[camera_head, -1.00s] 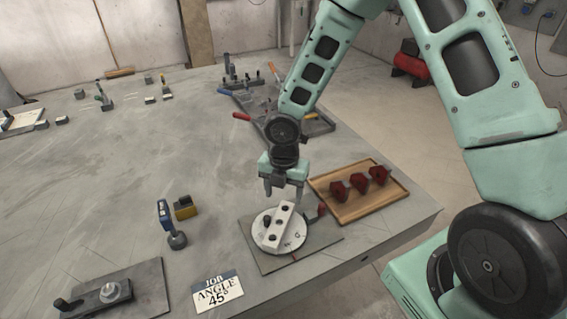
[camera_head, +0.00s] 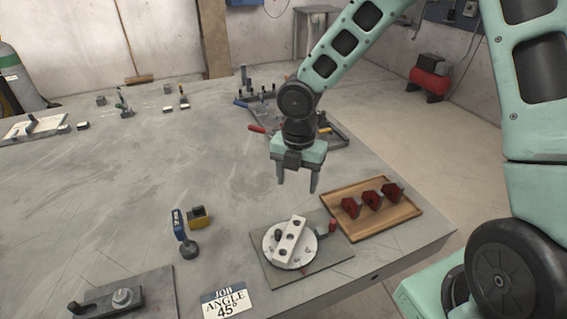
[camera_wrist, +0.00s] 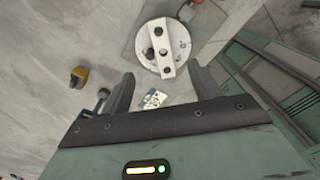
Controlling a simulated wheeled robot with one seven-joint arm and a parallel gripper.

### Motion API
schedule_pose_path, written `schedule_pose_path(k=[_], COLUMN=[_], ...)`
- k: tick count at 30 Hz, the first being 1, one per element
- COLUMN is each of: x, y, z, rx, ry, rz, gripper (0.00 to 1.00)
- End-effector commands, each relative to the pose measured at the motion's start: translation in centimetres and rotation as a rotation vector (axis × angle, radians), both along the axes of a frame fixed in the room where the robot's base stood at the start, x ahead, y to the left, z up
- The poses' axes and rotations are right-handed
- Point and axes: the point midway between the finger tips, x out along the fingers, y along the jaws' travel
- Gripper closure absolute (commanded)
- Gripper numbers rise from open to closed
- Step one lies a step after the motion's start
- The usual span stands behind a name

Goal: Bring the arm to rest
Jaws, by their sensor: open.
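My gripper (camera_head: 298,183) is open and empty, held above the table in the head view, behind the round positioner. Its two fingers (camera_wrist: 160,92) show apart in the wrist view with nothing between them. The positioner (camera_head: 272,257) is a pale disc on a grey plate, with a white bar with dark holes (camera_head: 290,242) across it and a red-ended lever (camera_head: 332,226) at its right. The disc also shows ahead of the fingers in the wrist view (camera_wrist: 180,38). My gripper is apart from it.
A wooden tray (camera_head: 350,233) with red blocks stands right of the positioner. A sign reading "JOB ANGLE 45°" (camera_head: 225,300), a blue-handled tool (camera_head: 180,225), a yellow block (camera_head: 200,217) and a clamp plate (camera_head: 150,295) lie left. A tool tray (camera_head: 335,135) is behind. The left-middle table is clear.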

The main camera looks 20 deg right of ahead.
Motion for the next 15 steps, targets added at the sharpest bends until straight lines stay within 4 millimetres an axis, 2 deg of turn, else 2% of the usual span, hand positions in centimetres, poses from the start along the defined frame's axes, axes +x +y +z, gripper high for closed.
schedule_pose_path(k=[5, 8, 11, 15], x=[-0.1, -1.2, -3.8, -9.1], y=[0.1, 1.0, 2.6, 5.2], z=[0.1, 0.9, 2.6, 5.6], rx=[-0.001, -0.014, -0.038, -0.056], ry=[0.0, 0.001, 0.002, -0.012], rz=[-0.008, -0.083, -0.261, -0.643], gripper=[0.38, 0.38, 0.38, 0.38])
